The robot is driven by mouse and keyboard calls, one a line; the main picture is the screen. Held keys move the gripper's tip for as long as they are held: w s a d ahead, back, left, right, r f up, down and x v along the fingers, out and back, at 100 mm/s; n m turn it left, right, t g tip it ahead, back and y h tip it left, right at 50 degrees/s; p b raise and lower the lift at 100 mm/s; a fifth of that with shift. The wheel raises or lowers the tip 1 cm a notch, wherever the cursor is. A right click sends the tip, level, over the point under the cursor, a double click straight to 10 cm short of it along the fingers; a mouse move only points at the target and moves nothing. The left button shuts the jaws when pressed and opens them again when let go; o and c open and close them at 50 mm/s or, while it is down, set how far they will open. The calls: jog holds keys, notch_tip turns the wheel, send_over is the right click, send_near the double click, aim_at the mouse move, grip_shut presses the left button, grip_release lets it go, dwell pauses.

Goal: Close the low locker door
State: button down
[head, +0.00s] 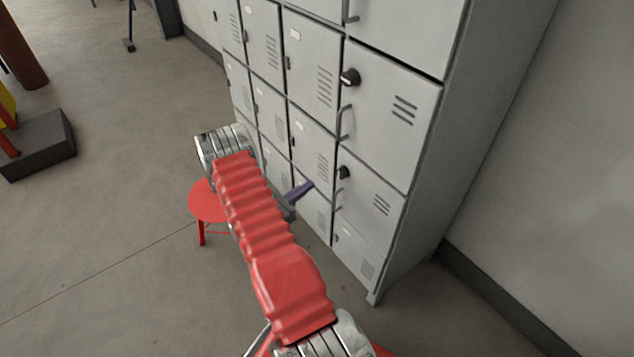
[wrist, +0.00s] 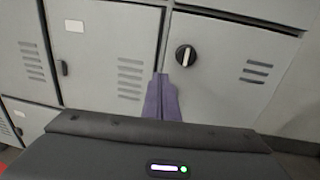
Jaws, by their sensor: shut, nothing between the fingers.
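The grey locker bank (head: 415,215) stands right of my arm. In its right column, a low door (head: 372,205) has a black knob (head: 344,172), a bar handle and vent slots. It looks nearly flush; a small gap cannot be ruled out. My gripper (head: 308,186) has purple fingers, pressed together and empty, in front of the lower lockers, left of that door. In the wrist view, the fingers (wrist: 161,78) overlap the seam left of a door with a knob (wrist: 186,55). Contact cannot be told. My arm hides part of the lower lockers.
A red stool (head: 205,203) stands on the floor left of my arm, partly hidden by it. A dark block (head: 40,145) lies at the far left. A wall (head: 560,190) rises right of the lockers. The floor at left is mostly clear.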

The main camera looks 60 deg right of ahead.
jog(key=v, duration=0.3)
jog(key=shift+w+a, duration=0.1)
jog(key=shift+w, duration=0.15)
dwell(0.4)
